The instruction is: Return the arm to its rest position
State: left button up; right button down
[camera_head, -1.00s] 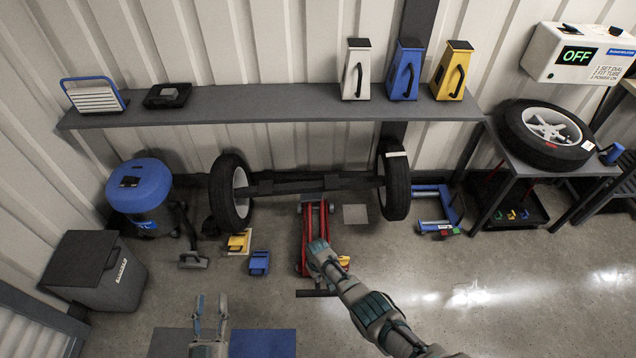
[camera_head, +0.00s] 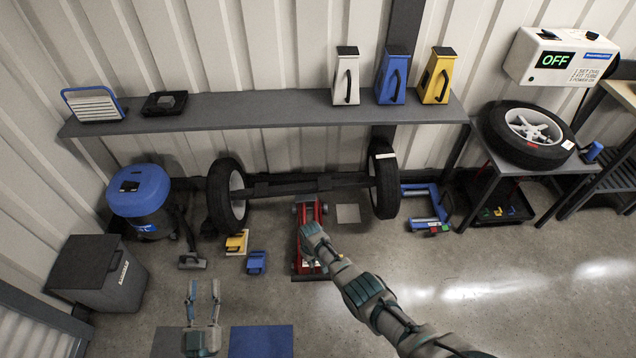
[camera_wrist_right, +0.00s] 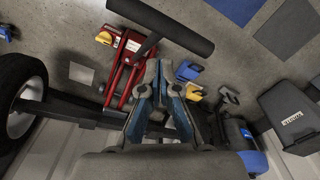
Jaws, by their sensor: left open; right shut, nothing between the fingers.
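My right arm reaches in from the lower right in the head view. Its gripper (camera_head: 314,236) is in front of the red floor jack (camera_head: 307,211) and hides part of it. In the right wrist view the right gripper (camera_wrist_right: 157,68) is shut and empty, with the jack (camera_wrist_right: 122,66) and its dark handle bar (camera_wrist_right: 163,24) close by. I cannot tell whether the fingers touch the jack. My left gripper (camera_head: 203,290) is open and empty at the bottom of the head view, fingers pointing up, above the floor mats.
An axle (camera_head: 310,184) with two wheels stands behind the jack. Yellow (camera_head: 237,242) and blue (camera_head: 256,262) blocks lie left of it. A blue vacuum (camera_head: 140,199) and grey bin (camera_head: 97,272) stand at left. The floor at lower right is clear.

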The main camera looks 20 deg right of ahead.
pick_arm(q)
jog(key=shift+r, duration=0.3)
pick_arm(e)
jog(key=shift+r, duration=0.2)
